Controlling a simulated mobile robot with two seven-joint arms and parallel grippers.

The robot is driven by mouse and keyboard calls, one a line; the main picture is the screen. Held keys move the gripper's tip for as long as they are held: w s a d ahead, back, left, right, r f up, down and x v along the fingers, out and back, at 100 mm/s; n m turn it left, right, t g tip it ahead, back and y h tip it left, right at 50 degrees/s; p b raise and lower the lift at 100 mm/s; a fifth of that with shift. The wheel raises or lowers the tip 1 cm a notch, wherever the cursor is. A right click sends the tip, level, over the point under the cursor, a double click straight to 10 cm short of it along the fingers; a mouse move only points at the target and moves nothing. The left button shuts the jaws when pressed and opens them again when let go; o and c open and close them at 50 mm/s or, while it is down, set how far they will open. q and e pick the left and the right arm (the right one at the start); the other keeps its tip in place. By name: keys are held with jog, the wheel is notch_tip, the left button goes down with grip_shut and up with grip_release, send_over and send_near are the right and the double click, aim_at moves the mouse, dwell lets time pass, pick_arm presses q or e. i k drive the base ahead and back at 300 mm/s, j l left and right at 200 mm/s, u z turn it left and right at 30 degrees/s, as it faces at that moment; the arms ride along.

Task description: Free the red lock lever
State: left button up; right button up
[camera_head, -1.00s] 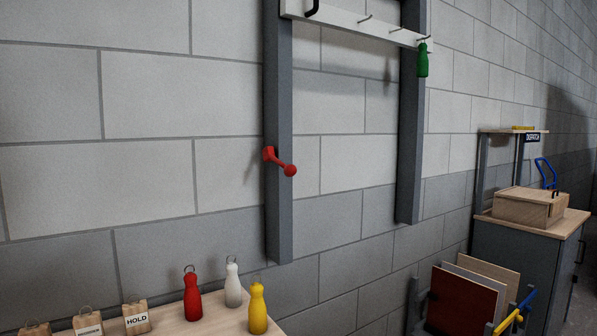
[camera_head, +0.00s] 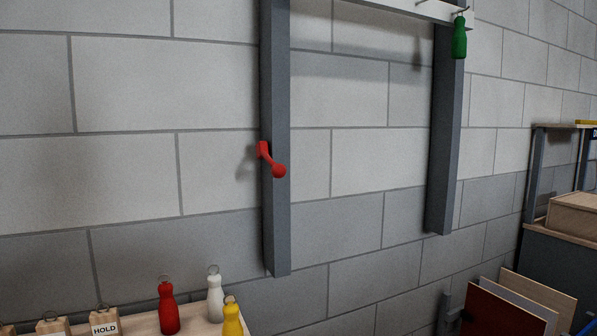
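The red lock lever (camera_head: 271,160) is on the left grey upright post (camera_head: 275,218) against the block wall. Its arm slants down to the right and ends in a round red knob. A white batten (camera_head: 420,9) with hooks spans the two posts at the top edge, and much of it is cut off. A green bottle-shaped tag (camera_head: 459,38) hangs from a hook near the right post (camera_head: 444,130). Neither of my grippers is in view.
A wooden surface (camera_head: 205,329) at the bottom left bears a red bottle-shaped piece (camera_head: 168,309), a white one (camera_head: 215,297), a yellow one (camera_head: 232,319) and a HOLD block (camera_head: 104,322). Panels (camera_head: 510,308) and a cabinet (camera_head: 556,262) stand at right. The space before the lever looks clear.

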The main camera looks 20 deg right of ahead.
aim_at(278, 170)
jog(key=i+l, duration=0.1)
jog(key=l, duration=0.45)
jog(key=i+l, duration=0.1)
jog(key=l, duration=0.4)
jog(key=i+l, duration=0.1)
jog(key=l, duration=0.45)
jog(key=i+l, duration=0.1)
jog(key=l, duration=0.4)
